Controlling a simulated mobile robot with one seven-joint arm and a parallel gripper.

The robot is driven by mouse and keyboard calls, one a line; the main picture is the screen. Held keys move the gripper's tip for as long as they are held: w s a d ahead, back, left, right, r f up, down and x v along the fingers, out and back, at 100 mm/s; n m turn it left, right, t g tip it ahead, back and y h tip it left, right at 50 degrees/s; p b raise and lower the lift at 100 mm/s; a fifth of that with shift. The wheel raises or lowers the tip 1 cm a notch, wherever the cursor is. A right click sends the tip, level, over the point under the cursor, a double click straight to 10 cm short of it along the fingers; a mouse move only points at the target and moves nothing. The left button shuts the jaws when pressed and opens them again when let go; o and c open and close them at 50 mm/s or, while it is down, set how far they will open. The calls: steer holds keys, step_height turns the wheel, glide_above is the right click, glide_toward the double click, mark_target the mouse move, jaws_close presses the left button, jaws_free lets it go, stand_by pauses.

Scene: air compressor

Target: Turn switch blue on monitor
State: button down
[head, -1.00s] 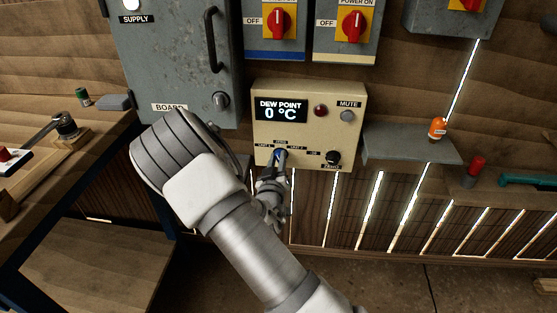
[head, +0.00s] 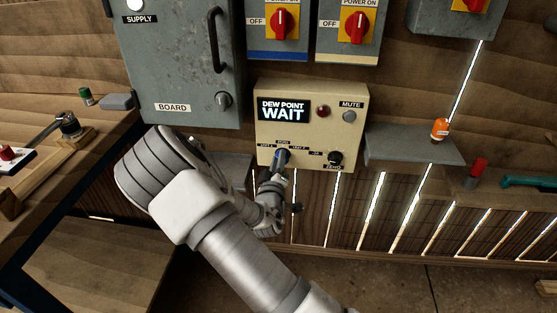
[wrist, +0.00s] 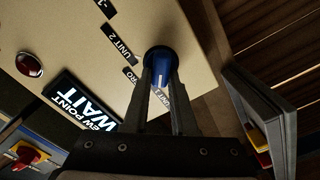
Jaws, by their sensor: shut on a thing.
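The cream monitor box (head: 297,98) hangs on the wall, and its display (head: 283,110) reads "DEW POINT WAIT". The blue switch (wrist: 161,66) is on the lower left of its face, with labels around it, "UNIT 2" among them. My gripper (wrist: 160,85) is shut on the blue switch, one finger on each side of it. In the head view my gripper (head: 281,162) reaches the switch from below and hides most of it. The display also shows in the wrist view (wrist: 84,103).
A black knob (head: 335,158), a red lamp (head: 323,111) and a grey mute button (head: 349,116) are on the same box. A grey shelf (head: 410,146) is to its right. A grey cabinet (head: 180,70) stands to the upper left.

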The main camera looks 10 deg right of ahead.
steer(key=c, duration=0.7)
jaws_free()
steer(key=p+v, duration=0.2)
steer(key=v, duration=1.5)
steer(key=shift+s, duration=0.15)
